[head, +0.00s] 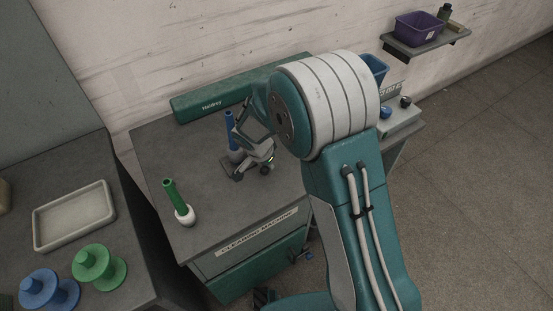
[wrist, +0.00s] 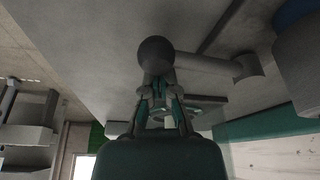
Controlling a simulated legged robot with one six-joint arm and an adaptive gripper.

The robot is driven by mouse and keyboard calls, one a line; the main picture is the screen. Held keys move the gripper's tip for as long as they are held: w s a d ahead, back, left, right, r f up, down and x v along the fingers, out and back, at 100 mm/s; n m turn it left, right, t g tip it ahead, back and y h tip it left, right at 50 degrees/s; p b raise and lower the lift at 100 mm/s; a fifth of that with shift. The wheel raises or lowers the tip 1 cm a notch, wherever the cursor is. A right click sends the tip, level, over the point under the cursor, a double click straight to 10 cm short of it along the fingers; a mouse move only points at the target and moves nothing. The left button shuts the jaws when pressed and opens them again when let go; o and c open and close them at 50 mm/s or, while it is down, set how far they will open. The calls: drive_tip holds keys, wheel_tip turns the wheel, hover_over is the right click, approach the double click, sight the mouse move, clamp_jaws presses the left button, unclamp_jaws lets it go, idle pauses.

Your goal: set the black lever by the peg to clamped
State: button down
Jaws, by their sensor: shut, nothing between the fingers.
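In the wrist view a lever with a dark round knob (wrist: 155,52) has a grey arm (wrist: 205,68) running right to a pivot. My gripper (wrist: 156,78) is shut and empty, its fingertips right at the knob; I cannot tell whether they touch it. In the head view my gripper (head: 255,163) is low over the bench beside the blue peg (head: 230,128), which stands upright in a pale base. The lever is mostly hidden there by my gripper. I cannot read whether its position is clamped. The peg's grey base (wrist: 302,55) shows at right in the wrist view.
A green peg in a white base (head: 184,214) stands on the bench (head: 215,225) at front left. A long green housing (head: 215,97) lies along the back. A box with knobs (head: 402,118) stands right, behind my arm. A side table holds a tray (head: 74,240) and spools (head: 98,266).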

sight(259, 176)
drive_tip(key=a+m, duration=0.1)
drive_tip(key=s+a+m+g, duration=0.1)
drive_tip(key=m, duration=0.1)
drive_tip(key=a+m, duration=0.1)
drive_tip(key=shift+s+a+m+h, duration=0.1)
drive_tip(key=shift+s+m+h, duration=0.25)
drive_tip(key=shift+m+h, duration=0.05)
drive_tip(key=shift+s+a, duration=0.1)
drive_tip(key=shift+a, duration=0.45)
